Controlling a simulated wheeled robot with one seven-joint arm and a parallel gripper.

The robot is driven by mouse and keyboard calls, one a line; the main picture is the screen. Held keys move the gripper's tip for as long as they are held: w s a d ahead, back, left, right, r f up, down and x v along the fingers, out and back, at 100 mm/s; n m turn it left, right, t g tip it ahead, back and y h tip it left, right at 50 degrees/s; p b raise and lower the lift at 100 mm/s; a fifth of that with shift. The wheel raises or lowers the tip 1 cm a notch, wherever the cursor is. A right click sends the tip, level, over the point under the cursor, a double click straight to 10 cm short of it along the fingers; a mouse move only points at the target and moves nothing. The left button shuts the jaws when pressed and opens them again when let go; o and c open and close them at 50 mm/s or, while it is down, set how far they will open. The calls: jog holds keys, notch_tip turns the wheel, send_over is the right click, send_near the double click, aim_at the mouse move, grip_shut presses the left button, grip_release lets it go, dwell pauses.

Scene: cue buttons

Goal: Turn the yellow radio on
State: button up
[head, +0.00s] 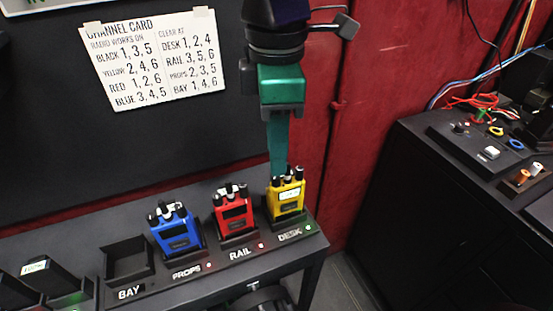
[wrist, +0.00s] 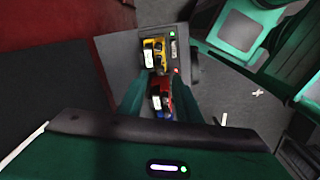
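The yellow radio (head: 286,206) stands upright in the DESK slot at the right end of the shelf. Its small front screen looks pale and bright; I cannot read it. Dark knobs stick up from its top. My gripper (head: 279,172) hangs pointing down just above and behind the radio's top; I cannot tell whether it touches. In the wrist view my gripper (wrist: 157,76) has its two teal fingers apart with nothing held between them. The yellow radio (wrist: 152,53) shows beyond the fingertips there. A small green light (head: 308,228) shows beside the DESK label.
The red radio (head: 234,216) stands in RAIL and the blue radio (head: 176,232) in PROPS, both with red lights. The BAY slot (head: 128,260) is empty. A channel card (head: 158,60) on the wall lists yellow 2, 4, 6 and DESK 1, 2, 4.

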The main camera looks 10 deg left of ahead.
aim_at(276, 180)
notch_tip(276, 180, up, 6)
jog(key=shift+f, duration=0.1)
dwell(0.4)
notch_tip(276, 180, down, 11)
jog(key=n, duration=0.4)
jog(key=shift+w, duration=0.1)
dwell(0.4)
jog(key=shift+c, duration=0.3)
grip_shut()
